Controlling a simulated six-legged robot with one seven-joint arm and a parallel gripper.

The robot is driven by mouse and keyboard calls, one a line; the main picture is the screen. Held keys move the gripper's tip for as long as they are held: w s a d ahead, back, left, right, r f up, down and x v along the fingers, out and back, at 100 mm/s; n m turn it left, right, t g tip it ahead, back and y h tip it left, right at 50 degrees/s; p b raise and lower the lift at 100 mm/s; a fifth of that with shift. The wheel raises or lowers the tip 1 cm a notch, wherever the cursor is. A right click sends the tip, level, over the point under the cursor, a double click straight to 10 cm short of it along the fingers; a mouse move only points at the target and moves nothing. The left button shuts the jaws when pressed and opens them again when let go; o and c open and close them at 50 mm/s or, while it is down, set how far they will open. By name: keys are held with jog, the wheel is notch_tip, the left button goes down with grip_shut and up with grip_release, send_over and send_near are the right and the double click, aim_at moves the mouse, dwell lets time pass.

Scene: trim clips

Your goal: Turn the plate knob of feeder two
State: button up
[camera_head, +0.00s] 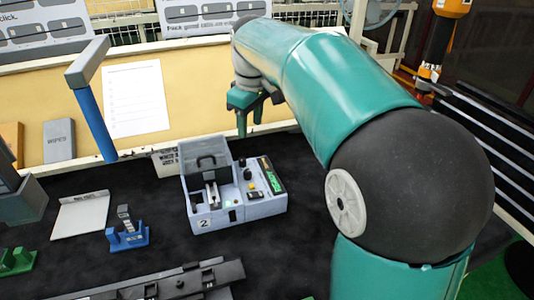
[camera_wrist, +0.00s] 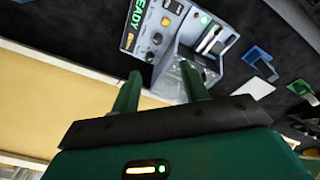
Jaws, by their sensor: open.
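Feeder two (camera_head: 238,211) is a pale grey box marked "2" on the dark mat, with a raised clear lid over its left part. Its right part has a green display (camera_head: 270,175), a yellow button (camera_head: 253,186) and small black knobs (camera_head: 247,174). In the wrist view the display (camera_wrist: 136,14) reads "READY", and a dark knob (camera_wrist: 150,56) shows near the panel's edge. I cannot tell which knob is the plate knob. My gripper (camera_head: 242,125) hangs above and behind the feeder, apart from it. In the wrist view its green fingers (camera_wrist: 161,84) are spread and empty.
A blue post with a grey top (camera_head: 95,120) stands left of the feeder. A blue holder (camera_head: 128,237), a white plate (camera_head: 80,214) and a black rail (camera_head: 170,285) lie around it. A tan back panel (camera_head: 195,90) rises behind. Bare mat lies right of the feeder.

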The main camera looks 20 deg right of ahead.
jog(key=s+m+t, duration=0.1)
jog(key=s+m, duration=0.2)
jog(key=s, duration=1)
jog(key=shift+f+m+t, duration=0.25)
jog(key=shift+m+t, duration=0.05)
jog(key=shift+t, duration=0.1)
jog(key=s+f+m+t, duration=0.2)
jog(key=s+f+m, duration=0.2)
jog(key=s, duration=0.9)
notch_tip(320, 180, down, 3)
jog(key=shift+f, duration=0.2)
